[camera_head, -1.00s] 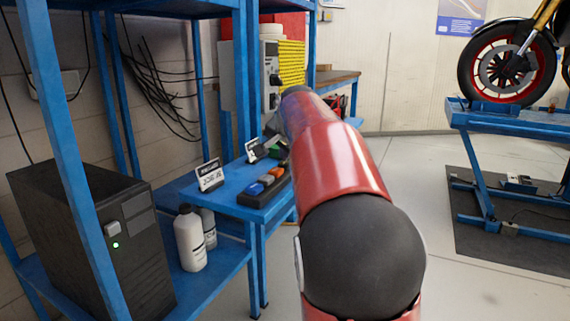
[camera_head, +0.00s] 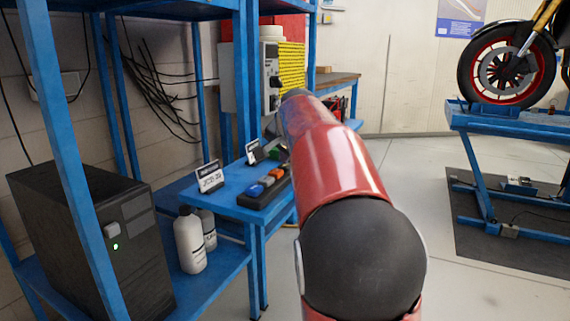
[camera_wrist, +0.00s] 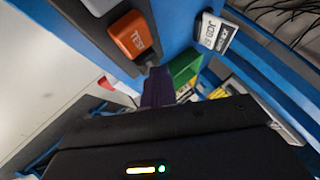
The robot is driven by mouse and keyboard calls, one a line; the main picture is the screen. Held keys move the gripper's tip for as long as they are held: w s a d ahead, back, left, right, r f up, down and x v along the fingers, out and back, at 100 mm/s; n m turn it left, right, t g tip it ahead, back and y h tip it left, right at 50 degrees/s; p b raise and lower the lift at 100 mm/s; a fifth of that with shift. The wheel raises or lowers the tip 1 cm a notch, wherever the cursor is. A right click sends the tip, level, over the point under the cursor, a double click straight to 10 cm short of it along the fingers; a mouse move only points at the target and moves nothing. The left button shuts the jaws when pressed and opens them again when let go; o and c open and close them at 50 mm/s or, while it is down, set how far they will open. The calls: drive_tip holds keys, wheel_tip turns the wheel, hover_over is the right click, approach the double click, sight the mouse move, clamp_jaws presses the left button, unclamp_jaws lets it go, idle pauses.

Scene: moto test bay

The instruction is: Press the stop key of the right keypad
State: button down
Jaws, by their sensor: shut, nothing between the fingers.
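A dark keypad (camera_head: 248,201) lies on the blue shelf, with a blue key (camera_head: 255,190), a grey key (camera_head: 266,181) and an orange key (camera_head: 277,173). A green key (camera_head: 275,154) shows farther back, partly covered by my arm. In the wrist view the orange key (camera_wrist: 134,35) reads TEST, and the green key (camera_wrist: 185,66) lies behind my fingertips. I cannot make out a key marked stop. My gripper (camera_wrist: 158,86) is shut and empty, its tips beside the green key; contact is unclear. In the head view my arm hides it.
A white label card (camera_head: 209,177) stands behind the keypad, and a second card (camera_head: 255,152) stands farther back. Blue posts (camera_head: 242,75) frame the shelf. White bottles (camera_head: 190,242) and a black computer case (camera_head: 95,235) are below left.

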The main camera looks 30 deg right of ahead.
sight(285, 167)
drive_tip(key=shift+r+p, duration=0.55)
drive_tip(key=shift+r, duration=0.2)
wheel_tip(285, 167, up, 5)
drive_tip(key=p, duration=0.4)
drive_tip(key=shift+r+p, duration=0.1)
drive_tip(key=shift+p, duration=0.3)
drive_tip(key=s+a+f+n+g+y, duration=0.1)
drive_tip(key=s+a+f+n, duration=0.3)
drive_tip(key=s, duration=0.7)
drive_tip(key=s+a+f+n+g, duration=0.1)
drive_tip(key=s+a+f+n, duration=0.3)
drive_tip(key=s+a+f, duration=0.3)
drive_tip(key=s+a+f+n+g+y, duration=0.1)
drive_tip(key=s+a+f+n, duration=0.3)
drive_tip(key=s, duration=1.2)
wheel_tip(285, 167, down, 4)
drive_tip(key=a, duration=0.2)
drive_tip(key=shift+a+r+y, duration=0.2)
drive_tip(key=shift+a+y, duration=0.1)
drive_tip(key=shift+a, duration=0.05)
